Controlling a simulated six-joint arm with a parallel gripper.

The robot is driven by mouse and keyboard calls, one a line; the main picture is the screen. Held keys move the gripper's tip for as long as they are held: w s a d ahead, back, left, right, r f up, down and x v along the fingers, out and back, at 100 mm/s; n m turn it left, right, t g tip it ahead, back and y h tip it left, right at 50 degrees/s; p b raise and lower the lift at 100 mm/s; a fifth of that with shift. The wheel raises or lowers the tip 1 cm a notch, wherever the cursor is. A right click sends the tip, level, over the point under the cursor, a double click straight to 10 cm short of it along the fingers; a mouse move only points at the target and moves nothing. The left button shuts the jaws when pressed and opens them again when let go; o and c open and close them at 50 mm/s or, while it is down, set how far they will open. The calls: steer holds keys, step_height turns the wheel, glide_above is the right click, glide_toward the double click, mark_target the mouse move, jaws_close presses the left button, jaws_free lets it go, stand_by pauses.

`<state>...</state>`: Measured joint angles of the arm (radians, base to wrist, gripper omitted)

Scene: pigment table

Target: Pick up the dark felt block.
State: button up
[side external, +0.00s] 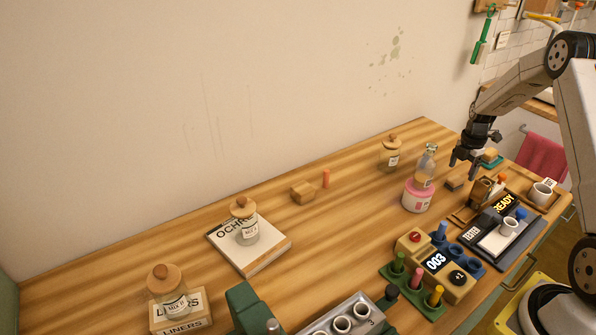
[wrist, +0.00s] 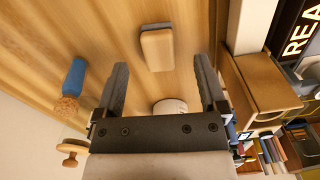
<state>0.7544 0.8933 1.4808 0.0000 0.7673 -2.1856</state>
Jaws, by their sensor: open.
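The felt block (side external: 454,184) is small and lies on the wooden table in the side view, below my gripper (side external: 467,163). In the wrist view the block (wrist: 156,48) shows a tan face and a darker grey edge. It lies just beyond the fingertips, roughly in line with the gap between them. My gripper (wrist: 162,66) is open and empty, with both fingers apart from the block. In the side view the fingers hang above the table.
A pink-labelled jar (side external: 417,196) with a glass bottle (side external: 426,166) above it stands left of the block. A wooden holder (side external: 484,192) and the READY sign (side external: 503,204) are close on the right. Bare table (side external: 350,215) lies further left.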

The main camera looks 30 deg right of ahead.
mark_target(458, 178)
steer(key=shift+w+f, duration=0.1)
steer(key=shift+f, duration=2.05)
jaws_close()
